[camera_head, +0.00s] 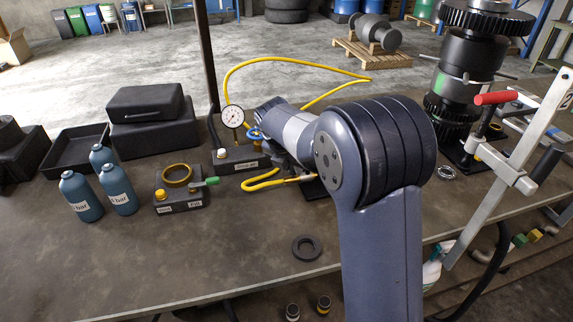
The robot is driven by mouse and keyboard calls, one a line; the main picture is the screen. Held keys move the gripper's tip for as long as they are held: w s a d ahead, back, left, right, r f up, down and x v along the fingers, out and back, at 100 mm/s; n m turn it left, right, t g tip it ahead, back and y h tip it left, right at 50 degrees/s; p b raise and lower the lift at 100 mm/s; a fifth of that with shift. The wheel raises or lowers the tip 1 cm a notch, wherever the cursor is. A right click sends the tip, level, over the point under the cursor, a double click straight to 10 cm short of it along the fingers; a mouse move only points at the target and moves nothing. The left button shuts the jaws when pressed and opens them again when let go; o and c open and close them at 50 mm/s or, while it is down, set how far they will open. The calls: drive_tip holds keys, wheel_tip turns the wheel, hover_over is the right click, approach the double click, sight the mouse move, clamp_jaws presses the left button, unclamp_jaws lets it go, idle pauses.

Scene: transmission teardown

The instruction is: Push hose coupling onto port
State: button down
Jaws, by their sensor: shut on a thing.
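My arm reaches in from the front, and its wrist crosses the bench to the left. My gripper (291,166) is mostly hidden behind and below the wrist. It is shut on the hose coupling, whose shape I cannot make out. A yellow hose (262,183) loops just above the bench and ends close to the gripper. A small blue ring (256,134) shows beside the wrist. The port and its contact with the coupling are hidden.
A dark block with a brass ring (177,174) and green handle sits left, beside several blue bottles (118,189). A black tray (75,151) and case (146,103) stand behind. A flat black ring (306,247) lies near the front edge. A geared shaft (467,70) stands right.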

drive_tip(key=shift+d, duration=0.15)
drive_tip(key=c, duration=1.2)
unclamp_jaws()
drive_tip(key=shift+d, duration=0.1)
drive_tip(key=shift+o, duration=0.2)
drive_tip(key=v, duration=1)
drive_tip(key=shift+s+r, duration=0.15)
drive_tip(key=shift+r, duration=0.2)
drive_tip(key=shift+f, duration=0.1)
drive_tip(key=x, duration=1.1)
drive_tip(key=shift+a, duration=0.25)
drive_tip(key=a, duration=0.1)
drive_tip(key=a+b, duration=0.1)
drive_tip(key=r, duration=0.1)
drive_tip(key=shift+s+a, duration=0.35)
drive_tip(key=shift+a, duration=0.05)
drive_tip(key=shift+s+r, duration=0.1)
drive_tip(key=shift+r, duration=0.25)
